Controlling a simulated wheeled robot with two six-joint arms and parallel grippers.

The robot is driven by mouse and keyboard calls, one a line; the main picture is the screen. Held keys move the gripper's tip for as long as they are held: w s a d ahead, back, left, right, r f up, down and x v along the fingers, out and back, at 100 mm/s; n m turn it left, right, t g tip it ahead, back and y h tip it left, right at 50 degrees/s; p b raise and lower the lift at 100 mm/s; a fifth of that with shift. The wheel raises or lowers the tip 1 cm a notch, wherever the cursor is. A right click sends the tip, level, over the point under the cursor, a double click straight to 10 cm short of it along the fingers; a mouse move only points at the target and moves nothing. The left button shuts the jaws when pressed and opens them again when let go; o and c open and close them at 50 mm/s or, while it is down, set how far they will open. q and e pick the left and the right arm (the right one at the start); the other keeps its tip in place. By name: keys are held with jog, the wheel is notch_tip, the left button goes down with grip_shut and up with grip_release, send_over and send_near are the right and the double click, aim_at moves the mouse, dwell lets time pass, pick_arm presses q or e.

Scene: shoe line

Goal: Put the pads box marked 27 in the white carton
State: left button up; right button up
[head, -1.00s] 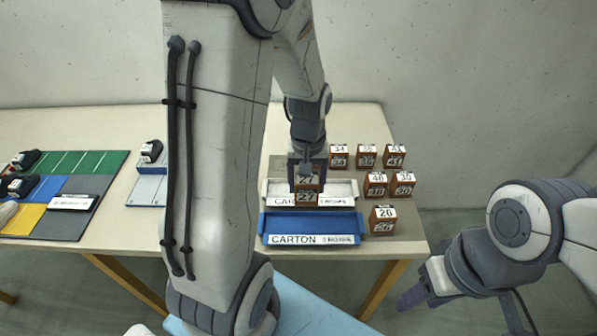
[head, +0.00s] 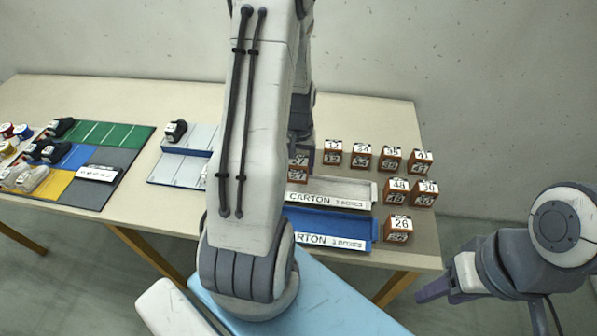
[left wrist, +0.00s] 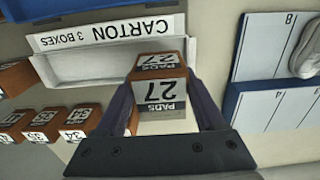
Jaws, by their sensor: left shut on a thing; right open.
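The brown pads box marked 27 (left wrist: 160,92) is between the fingers of my left gripper (left wrist: 163,84), which is shut on it. In the head view the box (head: 298,170) shows partly, behind my left arm, at the left end of the white carton (head: 345,187). The left gripper itself is mostly hidden there. In the left wrist view the box overlaps one end of the white carton (left wrist: 90,66); its height over the rim is unclear. The visible part of the carton looks empty. My right gripper (head: 437,289) is open and empty, off the table's right side.
A blue carton (head: 330,222) stands in front of the white one. Several other numbered boxes (head: 397,190) stand behind and to the right, with box 26 (head: 398,228) at the front. Coloured mats with shoes (head: 110,150) and a grey-blue rack (head: 180,172) lie to the left.

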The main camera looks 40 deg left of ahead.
aim_at(298, 174)
pick_arm(q)
jog(key=shift+f+p, duration=0.35)
jog(key=shift+f, duration=1.65)
jog(key=shift+f, duration=0.1)
jog(key=o, duration=1.4)
